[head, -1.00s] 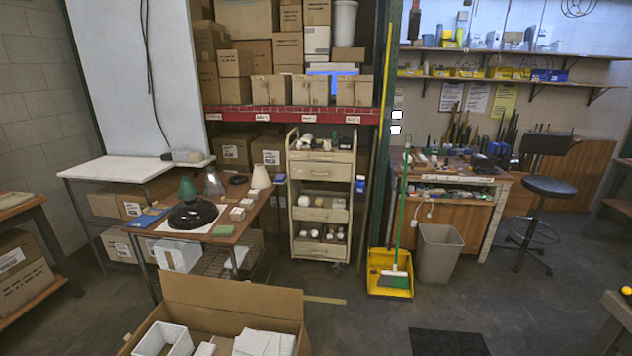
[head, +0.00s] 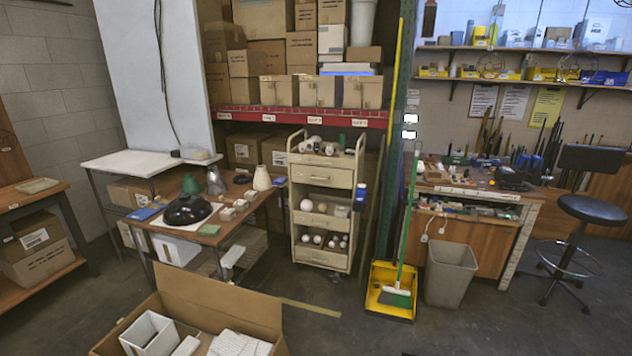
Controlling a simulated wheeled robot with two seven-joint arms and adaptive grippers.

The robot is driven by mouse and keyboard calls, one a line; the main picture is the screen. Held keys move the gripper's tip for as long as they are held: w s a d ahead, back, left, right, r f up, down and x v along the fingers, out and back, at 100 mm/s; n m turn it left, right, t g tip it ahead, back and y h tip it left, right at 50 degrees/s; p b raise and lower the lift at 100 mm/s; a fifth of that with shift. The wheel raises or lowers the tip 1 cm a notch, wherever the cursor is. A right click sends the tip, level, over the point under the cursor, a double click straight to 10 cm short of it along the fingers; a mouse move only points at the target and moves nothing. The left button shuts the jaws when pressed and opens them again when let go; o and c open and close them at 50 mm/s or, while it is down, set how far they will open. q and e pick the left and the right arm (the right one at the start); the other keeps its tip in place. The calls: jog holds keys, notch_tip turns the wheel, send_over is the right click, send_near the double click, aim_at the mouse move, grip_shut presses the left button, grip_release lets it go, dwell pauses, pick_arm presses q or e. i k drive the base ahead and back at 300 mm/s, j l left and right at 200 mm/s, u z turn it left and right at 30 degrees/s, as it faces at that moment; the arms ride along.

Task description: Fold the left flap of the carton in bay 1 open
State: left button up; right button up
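Three small brown cartons stand side by side on the red-edged shelf at the top middle: a left one (head: 274,91), a middle one (head: 317,92) and a right one (head: 361,93). Small white labels sit on the red shelf edge (head: 290,119) below them. The label text is too small to read surely; the left carton appears to be the one in bay 1. The cartons look upright, but I cannot make out how their flaps stand. Neither of my grippers is in view.
A beige drawer cart (head: 322,177) stands below the shelf. A table (head: 162,256) with lamp parts is left of it. A large open carton (head: 222,299) lies in front. A yellow dustpan (head: 376,303), broom and grey bin (head: 450,273) are to the right. Some floor is clear.

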aim_at(353, 91)
jog(key=i+l+u, duration=0.2)
jog(key=i+l, duration=0.15)
jog(key=l, duration=0.3)
jog(key=i+l+u, duration=0.1)
jog(key=l, duration=0.25)
jog(key=i+l+u, duration=0.2)
jog(key=i+l, duration=0.5)
jog(key=i+l+u, duration=0.25)
jog(key=i+l, duration=0.35)
jog(key=i+l+u, duration=0.1)
jog(key=i, duration=0.3)
jog(key=i+l+u, duration=0.15)
jog(key=i, duration=0.2)
